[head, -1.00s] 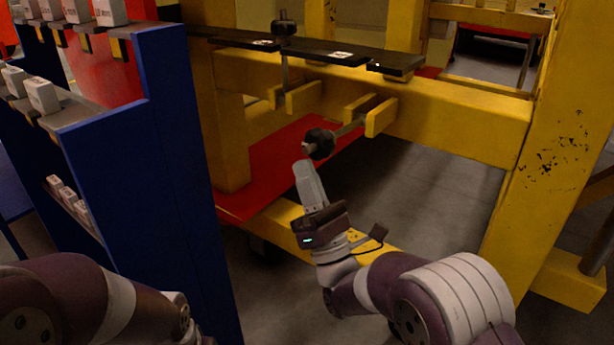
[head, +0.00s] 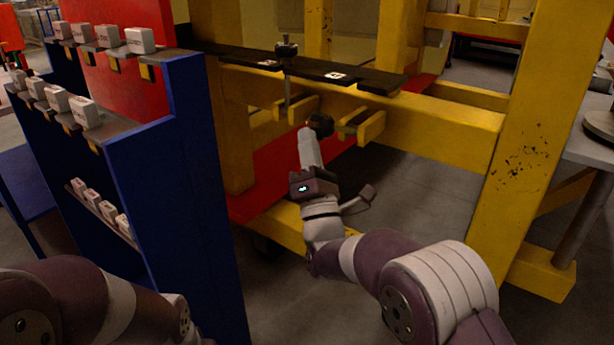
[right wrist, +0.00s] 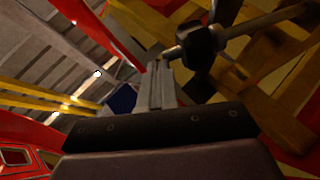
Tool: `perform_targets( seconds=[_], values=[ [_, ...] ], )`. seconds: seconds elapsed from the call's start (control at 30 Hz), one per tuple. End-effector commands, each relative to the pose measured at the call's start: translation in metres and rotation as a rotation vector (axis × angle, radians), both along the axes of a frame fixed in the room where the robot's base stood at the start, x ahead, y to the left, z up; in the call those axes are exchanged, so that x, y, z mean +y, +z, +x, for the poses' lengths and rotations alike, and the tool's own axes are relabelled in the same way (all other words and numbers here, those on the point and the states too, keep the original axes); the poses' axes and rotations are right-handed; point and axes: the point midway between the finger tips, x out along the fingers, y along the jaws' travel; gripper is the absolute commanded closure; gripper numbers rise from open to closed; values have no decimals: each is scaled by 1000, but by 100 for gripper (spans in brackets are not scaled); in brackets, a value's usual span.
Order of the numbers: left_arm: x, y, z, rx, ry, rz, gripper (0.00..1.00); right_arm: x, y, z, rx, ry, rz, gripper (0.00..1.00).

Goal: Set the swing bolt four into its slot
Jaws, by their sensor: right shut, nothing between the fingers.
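The swing bolt (head: 346,128) with a dark knob (head: 321,124) hangs between two yellow lugs (head: 371,127) on the yellow beam, tilted, its knob end toward my right gripper (head: 307,132). The right gripper is shut and empty, its fingertips beside or against the knob; contact is hard to tell. The right wrist view shows the dark knob (right wrist: 202,40) and its grey rod (right wrist: 268,19) just right of the shut fingers (right wrist: 160,72). Another bolt (head: 287,75) stands upright in the black slotted plate (head: 330,70). My left gripper is out of view.
A blue rack (head: 175,190) with several white boxes (head: 140,40) stands at the left. A yellow post (head: 530,150) rises at the right. A red panel (head: 270,185) lies under the beam. Grey floor shows between beam and post.

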Motion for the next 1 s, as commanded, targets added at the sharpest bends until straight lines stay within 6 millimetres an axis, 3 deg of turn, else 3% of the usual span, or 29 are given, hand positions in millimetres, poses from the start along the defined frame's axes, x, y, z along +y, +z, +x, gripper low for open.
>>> perform_targets(
  seconds=[0.03, 0.4, 0.7, 1.0],
  values=[
    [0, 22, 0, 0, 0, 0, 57, -1, 23, 6, 32, 1, 25, 100],
    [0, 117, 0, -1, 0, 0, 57, -21, 92, 42, 319, 0, 231, 100],
    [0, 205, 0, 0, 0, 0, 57, -48, 134, 78, 550, -1, 398, 100],
    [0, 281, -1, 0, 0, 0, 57, -76, 155, 115, 756, -1, 547, 100]
  ],
)
